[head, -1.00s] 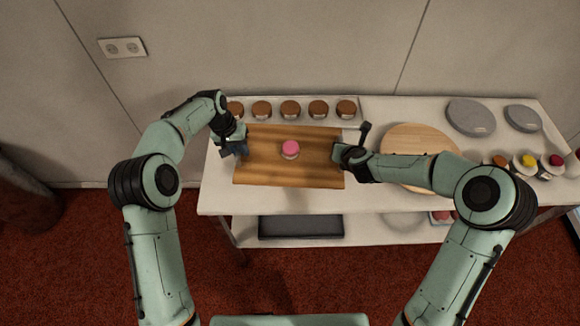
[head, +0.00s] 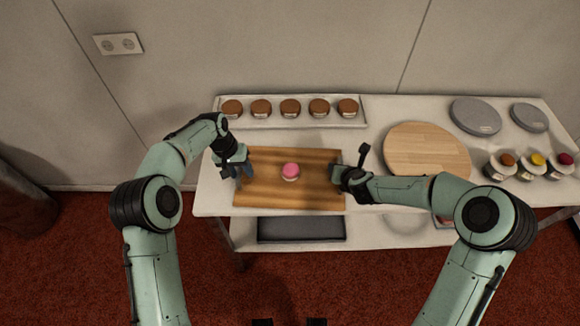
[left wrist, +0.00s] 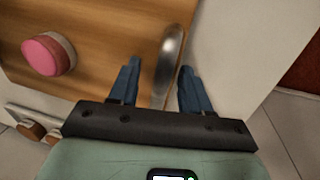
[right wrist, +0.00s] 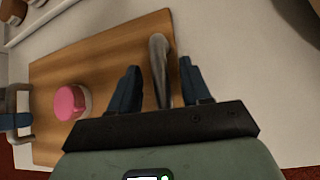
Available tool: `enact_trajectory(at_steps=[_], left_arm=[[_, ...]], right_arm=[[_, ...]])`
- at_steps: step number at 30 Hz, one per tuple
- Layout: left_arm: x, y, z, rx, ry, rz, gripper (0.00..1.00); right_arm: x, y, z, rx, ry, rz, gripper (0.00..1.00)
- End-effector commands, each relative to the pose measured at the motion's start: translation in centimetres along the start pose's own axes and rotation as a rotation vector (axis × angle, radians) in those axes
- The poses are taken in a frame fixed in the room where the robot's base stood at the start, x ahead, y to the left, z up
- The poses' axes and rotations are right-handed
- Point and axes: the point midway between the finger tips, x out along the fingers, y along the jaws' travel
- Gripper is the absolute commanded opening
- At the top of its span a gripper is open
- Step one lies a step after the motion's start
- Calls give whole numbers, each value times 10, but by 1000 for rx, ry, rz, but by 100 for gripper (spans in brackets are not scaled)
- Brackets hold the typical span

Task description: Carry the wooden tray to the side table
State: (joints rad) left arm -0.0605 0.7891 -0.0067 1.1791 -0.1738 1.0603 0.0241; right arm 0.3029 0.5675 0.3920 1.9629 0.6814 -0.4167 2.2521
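The wooden tray (head: 262,196) is over the near left part of the white table, its near edge close to the table's front edge. I cannot tell whether it touches the tabletop. A pink-topped round cake (head: 290,171) stands on it. My left gripper (left wrist: 160,75) has its blue fingers on either side of the tray's left metal handle (left wrist: 170,50). My right gripper (right wrist: 160,85) has its fingers around the right handle (right wrist: 158,60). Thin gaps show beside the handles, but the tray moves with both grippers, so they appear shut on it. No separate side table shows.
A white rack (head: 290,123) with several brown cakes lies behind the tray. A round wooden board (head: 427,152), grey discs (head: 475,116) and small jars (head: 535,164) are to the right. A dark tray (head: 300,229) is on the lower shelf. Red floor lies in front.

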Motion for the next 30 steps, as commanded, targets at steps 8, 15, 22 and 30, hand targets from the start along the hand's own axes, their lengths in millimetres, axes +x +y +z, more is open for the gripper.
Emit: enact_trajectory(at_steps=[8, 15, 22, 30], left_arm=[[-17, -1, -1, -1, 4, -1, 48], [-68, 0, -1, -1, 5, -1, 48], [-106, 0, -2, -1, 2, -1, 48], [-120, 0, -1, 0, -1, 0, 48]], right_arm=[[0, -1, 0, 1, -1, -2, 48], [0, -1, 0, 1, -1, -3, 48], [0, -1, 0, 1, -1, -3, 48], [-10, -2, 2, 0, -4, -3, 48]])
